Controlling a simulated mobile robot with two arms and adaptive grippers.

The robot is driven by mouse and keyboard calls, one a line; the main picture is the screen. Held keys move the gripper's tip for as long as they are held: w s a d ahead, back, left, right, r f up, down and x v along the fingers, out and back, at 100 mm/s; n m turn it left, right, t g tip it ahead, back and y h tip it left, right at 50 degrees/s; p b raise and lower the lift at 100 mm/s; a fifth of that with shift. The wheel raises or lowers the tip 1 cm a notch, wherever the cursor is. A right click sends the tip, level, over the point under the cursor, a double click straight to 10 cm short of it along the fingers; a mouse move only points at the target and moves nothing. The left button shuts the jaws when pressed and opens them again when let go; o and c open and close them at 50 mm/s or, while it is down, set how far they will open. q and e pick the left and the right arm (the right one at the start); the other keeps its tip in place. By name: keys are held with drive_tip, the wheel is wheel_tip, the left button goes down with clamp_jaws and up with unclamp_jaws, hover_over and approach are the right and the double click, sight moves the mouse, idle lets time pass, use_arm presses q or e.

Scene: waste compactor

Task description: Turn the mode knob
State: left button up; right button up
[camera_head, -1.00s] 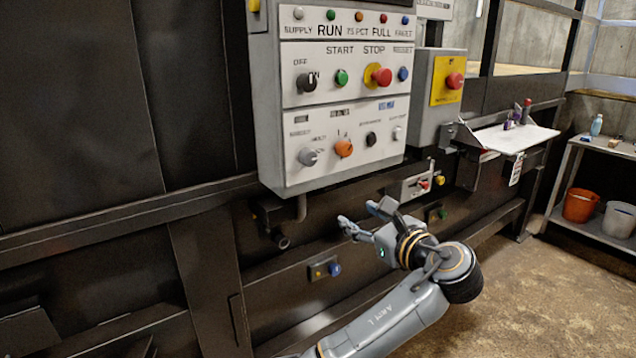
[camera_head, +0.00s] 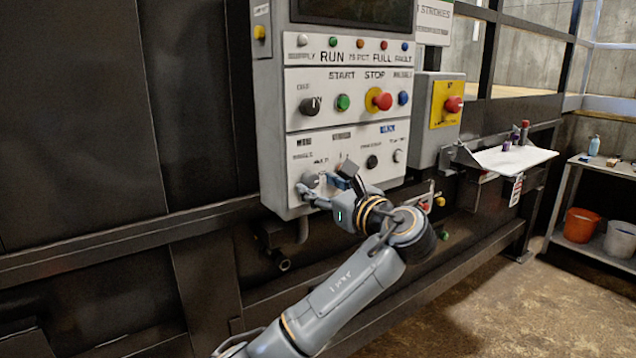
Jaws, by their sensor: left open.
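The mode knob (camera_head: 309,179) is the grey knob at the left of the lower row on the control panel (camera_head: 272,130), under small blurred lettering. My left gripper (camera_head: 326,183) is open in front of the lower part of the panel. One fingertip shows just below the mode knob; the other is up and to the right, in front of where the orange knob sits. I cannot tell whether a finger touches the mode knob. The orange knob is hidden behind the gripper. My right gripper is not in view.
Above are a black selector (camera_head: 309,106), a green start button (camera_head: 343,102) and a red stop button (camera_head: 382,101). A white shelf (camera_head: 515,158) juts out farther right.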

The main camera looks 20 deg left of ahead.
use_arm(q)
drive_tip(key=shift+w+a, duration=0.4)
drive_tip(key=shift+a, duration=0.15)
clamp_jaws()
drive_tip(key=shift+n, duration=0.4)
drive_tip(key=n, duration=0.3)
drive_tip(key=shift+d+n+p, duration=0.1)
drive_tip(key=shift+n+p, duration=0.2)
drive_tip(key=shift+p, duration=0.05)
drive_tip(key=shift+n+b, duration=0.3)
drive_tip(key=shift+n, duration=1.9)
